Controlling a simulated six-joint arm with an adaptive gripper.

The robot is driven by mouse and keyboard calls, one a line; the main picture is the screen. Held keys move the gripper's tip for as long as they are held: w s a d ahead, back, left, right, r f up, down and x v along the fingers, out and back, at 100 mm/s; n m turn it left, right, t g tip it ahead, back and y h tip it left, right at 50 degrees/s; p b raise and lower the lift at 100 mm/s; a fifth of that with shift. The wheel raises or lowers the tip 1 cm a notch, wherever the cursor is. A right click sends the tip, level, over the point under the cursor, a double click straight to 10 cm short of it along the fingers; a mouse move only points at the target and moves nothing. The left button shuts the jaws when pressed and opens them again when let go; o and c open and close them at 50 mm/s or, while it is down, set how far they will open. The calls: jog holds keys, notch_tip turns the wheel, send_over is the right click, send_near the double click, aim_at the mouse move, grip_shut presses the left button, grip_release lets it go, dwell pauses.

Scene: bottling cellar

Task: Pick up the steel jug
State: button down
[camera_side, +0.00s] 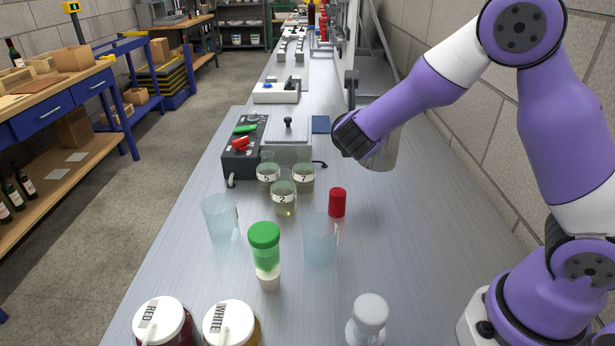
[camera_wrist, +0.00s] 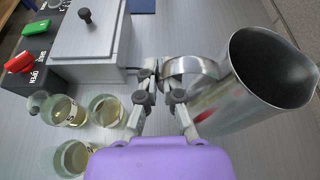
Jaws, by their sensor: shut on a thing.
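The steel jug (camera_wrist: 238,95) is on the right of the wrist view, its dark open mouth showing and its loop handle turned toward my gripper. My gripper (camera_wrist: 160,78) is shut on the jug's handle. In the side view the steel jug (camera_side: 386,152) shows partly behind my purple wrist, which hides the handle and my fingers. The jug looks upright in the side view. I cannot tell whether its base touches the bench.
Glass beakers with labels (camera_side: 284,199) stand left of the jug, near a grey device (camera_side: 243,160). A red cylinder (camera_side: 337,203), clear cups (camera_side: 220,218) and a green-capped container (camera_side: 265,250) stand nearer the front.

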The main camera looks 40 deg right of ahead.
jog(key=shift+s+a+r, duration=0.1)
jog(key=shift+a+r, duration=0.35)
jog(key=shift+a, duration=0.25)
jog(key=shift+s+a+r, duration=0.1)
jog(key=shift+a+r, duration=0.3)
jog(key=shift+a, duration=0.25)
jog(key=shift+s+a+r, duration=0.1)
jog(key=shift+a+r, duration=0.35)
jog(key=shift+a, duration=0.25)
dwell(0.6)
